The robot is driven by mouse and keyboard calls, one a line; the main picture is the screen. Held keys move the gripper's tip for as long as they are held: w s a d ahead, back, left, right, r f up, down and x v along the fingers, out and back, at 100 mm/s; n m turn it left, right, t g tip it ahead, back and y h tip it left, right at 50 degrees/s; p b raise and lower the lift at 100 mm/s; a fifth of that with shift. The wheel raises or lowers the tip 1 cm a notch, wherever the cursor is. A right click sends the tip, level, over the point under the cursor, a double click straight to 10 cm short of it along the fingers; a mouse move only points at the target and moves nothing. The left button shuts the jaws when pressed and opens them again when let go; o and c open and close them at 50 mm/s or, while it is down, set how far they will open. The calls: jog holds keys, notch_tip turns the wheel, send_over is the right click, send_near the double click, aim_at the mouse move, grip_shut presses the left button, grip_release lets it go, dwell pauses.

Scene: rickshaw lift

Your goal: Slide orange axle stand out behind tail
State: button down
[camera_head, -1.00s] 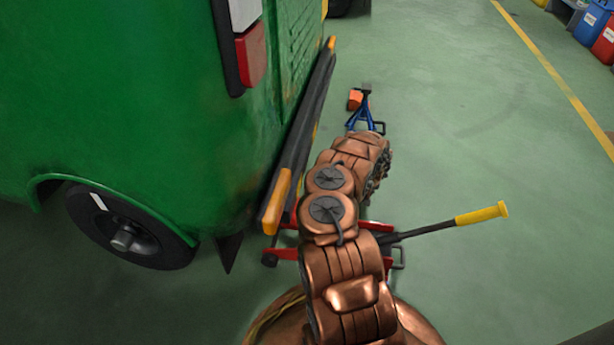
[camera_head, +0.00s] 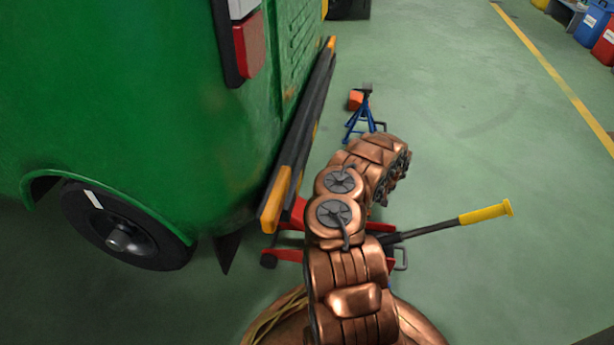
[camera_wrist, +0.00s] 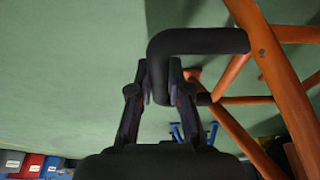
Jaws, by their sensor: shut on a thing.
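The orange axle stand (camera_wrist: 282,80) shows in the wrist view as orange tubular legs on the right, with a bent black handle (camera_wrist: 205,41) reaching left. My gripper (camera_wrist: 160,88) is shut on the downward end of that handle. In the head view my gripper and the orange stand are hidden behind my copper arm and the vehicle. The tail of the green vehicle (camera_head: 120,100), with its black bumper (camera_head: 305,130), stands left of my arm.
A blue stand (camera_head: 362,118) with a small orange block (camera_head: 355,99) beside it stands beyond my arm. A red jack (camera_head: 288,255) with a yellow-ended handle (camera_head: 485,213) lies close by. Green floor on the right is open. Coloured bins (camera_head: 590,25) stand far right.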

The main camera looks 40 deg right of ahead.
jog(key=shift+s+d+b, duration=1.25)
jog(key=shift+s+d, duration=0.7)
jog(key=shift+s, duration=0.15)
jog(key=shift+s+d, duration=4.8)
jog(key=shift+s, duration=0.05)
jog(key=c, duration=1.3)
grip_release()
jog(key=o, duration=0.3)
jog(key=shift+w, duration=0.15)
jog(key=shift+o, duration=0.2)
jog(key=shift+a+r, duration=0.1)
